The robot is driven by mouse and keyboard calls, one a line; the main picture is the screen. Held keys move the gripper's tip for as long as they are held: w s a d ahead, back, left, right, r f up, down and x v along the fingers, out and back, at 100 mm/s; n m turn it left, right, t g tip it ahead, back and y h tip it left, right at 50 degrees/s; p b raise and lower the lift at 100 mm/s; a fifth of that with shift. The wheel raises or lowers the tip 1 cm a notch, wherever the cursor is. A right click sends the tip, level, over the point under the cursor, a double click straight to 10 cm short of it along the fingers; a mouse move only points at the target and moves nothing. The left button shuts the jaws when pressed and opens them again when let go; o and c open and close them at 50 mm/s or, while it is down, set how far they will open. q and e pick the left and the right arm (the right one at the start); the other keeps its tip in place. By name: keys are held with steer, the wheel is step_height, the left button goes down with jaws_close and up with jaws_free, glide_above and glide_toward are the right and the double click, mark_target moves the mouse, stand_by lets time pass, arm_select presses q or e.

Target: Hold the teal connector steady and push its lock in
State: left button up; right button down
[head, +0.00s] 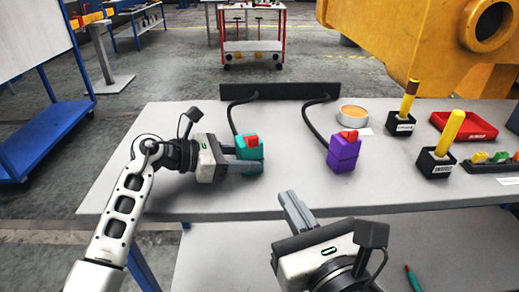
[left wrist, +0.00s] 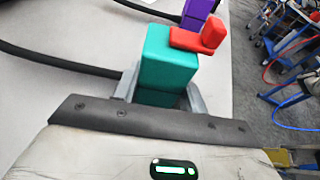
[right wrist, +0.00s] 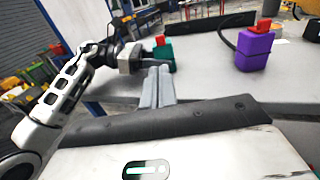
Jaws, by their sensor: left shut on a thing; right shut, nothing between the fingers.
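The teal connector (head: 249,153) stands upright on the table, with a black cable rising behind it. Its red lock (head: 251,140) sits on top; in the left wrist view the lock (left wrist: 197,38) sticks out past the teal body's right side. My left gripper (head: 248,161) is shut on the teal connector, one finger on each side, as the left wrist view (left wrist: 162,95) shows. My right gripper (head: 292,205) is shut and empty, in front of the table edge, apart from the connector. In the right wrist view the teal connector (right wrist: 163,57) appears beyond its fingertips.
A purple connector (head: 343,155) with a red lock stands to the right. A black rail (head: 280,91) runs behind. Black holders with yellow-handled tools (head: 453,130), a round tin (head: 352,114) and a red tray (head: 464,125) are farther right. The table between the connectors is clear.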

mark_target(254, 142)
steer(key=x, duration=1.4)
steer(key=shift+x, duration=1)
arm_select(q)
steer(key=shift+s, duration=0.1)
arm_select(e)
steer(key=shift+s, duration=0.15)
steer(key=v, duration=1.4)
arm_select(q)
steer(key=o, duration=0.8)
steer(key=shift+o, duration=0.2)
steer(key=shift+a, duration=0.1)
